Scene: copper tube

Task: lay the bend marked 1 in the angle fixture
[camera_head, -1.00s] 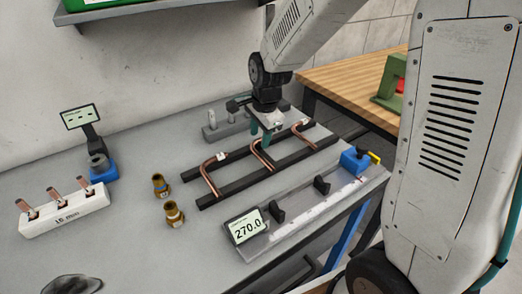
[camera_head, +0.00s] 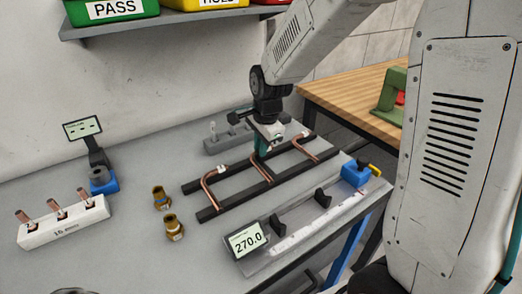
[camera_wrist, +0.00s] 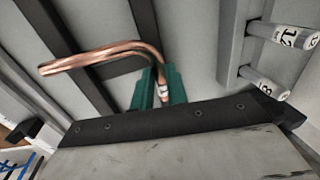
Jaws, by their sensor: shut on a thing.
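Three copper bends lie across a black two-rail rack (camera_head: 239,203): a left bend (camera_head: 208,190), a middle bend (camera_head: 263,171) and a right bend (camera_head: 304,149). My gripper (camera_head: 260,148) points down at the middle bend. In the wrist view its green fingers (camera_wrist: 159,88) are shut on this bend (camera_wrist: 100,54) near a small white tag. The tag's number is too small to read, so I cannot tell which bend is 1. A blue-based device with a small screen (camera_head: 103,178) stands at the left; I cannot tell whether it is the angle fixture.
A gauge reading 270.0 (camera_head: 246,240) and its long rail lie in front of the rack. A white block with copper stubs (camera_head: 64,226) is at far left. A grey peg block (camera_head: 217,144) stands behind the rack.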

